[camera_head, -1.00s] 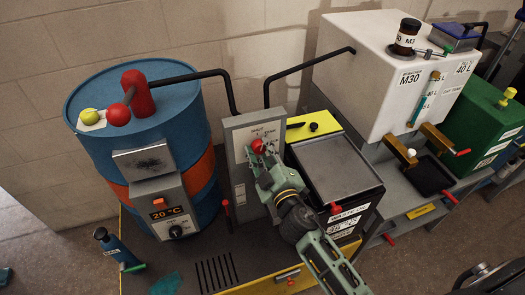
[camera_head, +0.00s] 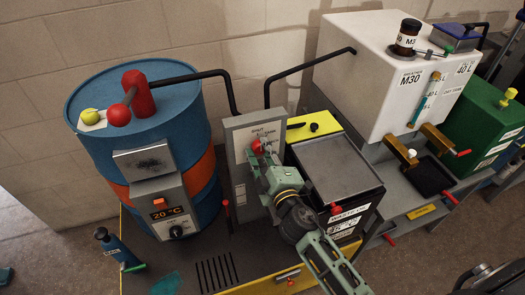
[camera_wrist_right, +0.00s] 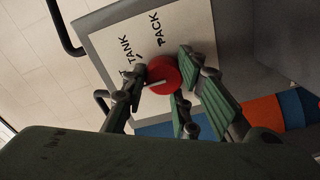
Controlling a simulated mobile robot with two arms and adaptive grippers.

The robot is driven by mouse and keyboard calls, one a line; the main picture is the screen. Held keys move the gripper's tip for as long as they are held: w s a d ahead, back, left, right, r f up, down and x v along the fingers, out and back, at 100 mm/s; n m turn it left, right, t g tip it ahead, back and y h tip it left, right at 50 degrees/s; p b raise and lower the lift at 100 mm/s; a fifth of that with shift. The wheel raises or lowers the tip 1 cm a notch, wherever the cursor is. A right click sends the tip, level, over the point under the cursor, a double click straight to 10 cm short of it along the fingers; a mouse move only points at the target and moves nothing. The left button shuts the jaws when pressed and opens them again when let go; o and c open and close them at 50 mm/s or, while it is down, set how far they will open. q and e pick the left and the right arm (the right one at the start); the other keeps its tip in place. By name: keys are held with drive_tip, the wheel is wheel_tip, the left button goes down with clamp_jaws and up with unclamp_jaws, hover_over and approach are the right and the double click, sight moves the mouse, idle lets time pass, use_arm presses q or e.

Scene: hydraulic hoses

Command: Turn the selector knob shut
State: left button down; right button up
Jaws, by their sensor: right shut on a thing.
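The red selector knob (camera_head: 257,147) sits on a pale label plate on the grey upright panel (camera_head: 236,131). The plate's remaining lettering is hidden or too small to read there. My right gripper (camera_head: 262,156) reaches up to the panel. Its green-padded fingers (camera_wrist_right: 158,88) stand on either side of the knob and are shut on it. My left gripper is not in view.
A blue drum (camera_head: 88,140) with an orange band and a temperature box stands left of the panel. A grey tray-topped unit (camera_head: 335,168) is close on the right. Black pipes (camera_head: 180,78) run above the panel. A white tank (camera_head: 355,70) stands further right.

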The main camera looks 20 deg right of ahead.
drive_tip(key=o, duration=0.9)
drive_tip(key=shift+d+r, duration=0.25)
drive_tip(key=shift+r, duration=0.25)
drive_tip(key=shift+o, duration=0.5)
drive_tip(key=shift+f, duration=0.1)
drive_tip(key=shift+a+f, duration=0.1)
drive_tip(key=shift+f, duration=0.05)
drive_tip(key=s, duration=1.2)
drive_tip(key=shift+d, duration=0.2)
drive_tip(key=shift+s+f, duration=0.1)
